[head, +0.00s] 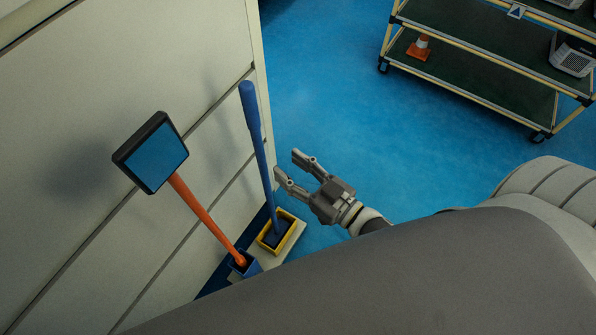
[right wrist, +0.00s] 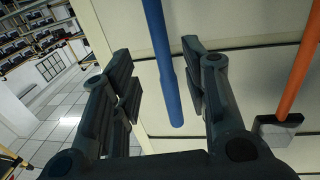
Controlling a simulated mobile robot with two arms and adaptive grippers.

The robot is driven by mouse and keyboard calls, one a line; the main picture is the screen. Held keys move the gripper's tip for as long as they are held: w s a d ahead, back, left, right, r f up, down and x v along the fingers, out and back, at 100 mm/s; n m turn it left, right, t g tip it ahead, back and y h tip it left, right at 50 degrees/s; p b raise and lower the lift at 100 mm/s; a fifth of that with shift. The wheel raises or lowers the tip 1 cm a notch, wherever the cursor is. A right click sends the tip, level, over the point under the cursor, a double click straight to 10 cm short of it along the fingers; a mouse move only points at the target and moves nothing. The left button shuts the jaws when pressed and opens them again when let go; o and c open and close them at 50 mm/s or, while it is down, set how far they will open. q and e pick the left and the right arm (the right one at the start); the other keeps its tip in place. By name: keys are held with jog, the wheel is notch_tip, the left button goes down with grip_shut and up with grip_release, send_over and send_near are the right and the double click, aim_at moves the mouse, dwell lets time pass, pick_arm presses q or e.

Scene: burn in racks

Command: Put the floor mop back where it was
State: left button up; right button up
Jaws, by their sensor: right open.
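A blue-handled pole (head: 262,150), which looks like the floor mop, stands nearly upright with its foot in a yellow-rimmed holder (head: 293,226) by the pale wall. Its mop end is hidden in the holder. My right gripper (head: 286,164) is open and empty, just right of the pole, with its fingers toward it. In the right wrist view the blue pole (right wrist: 162,60) shows in the gap between the fingers and seems to be beyond them, not held. My left gripper is not in view.
An orange-handled tool (head: 205,218) with a square blue-and-black head (head: 152,153) leans from a blue socket (head: 246,268) beside the mop's holder. The blue floor (head: 330,90) between is clear.

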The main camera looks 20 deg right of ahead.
jog(key=shift+s+d, duration=0.35)
jog(key=shift+s, duration=0.3)
jog(key=s+d+f+m+g+h, duration=0.1)
jog(key=s+d+f+g+h, duration=0.15)
jog(key=f, duration=0.85)
jog(key=s+d+f+m+g+h, duration=0.1)
jog(key=s+d+f+g+h, duration=0.15)
jog(key=f, duration=0.75)
jog(key=s+d+f+m+g+h, duration=0.1)
jog(key=s+d+f+g, duration=0.15)
jog(key=f, duration=0.85)
jog(key=s+f+g, duration=0.4)
jog(key=s+f, duration=0.4)
jog(key=s, duration=0.3)
jog(key=s+d+f+g+h, duration=0.1)
jog(key=s+f+g, duration=0.3)
jog(key=s+f, duration=0.3)
jog(key=s, duration=0.4)
jog(key=shift+f+h, duration=0.3)
jog(key=shift+f, duration=0.05)
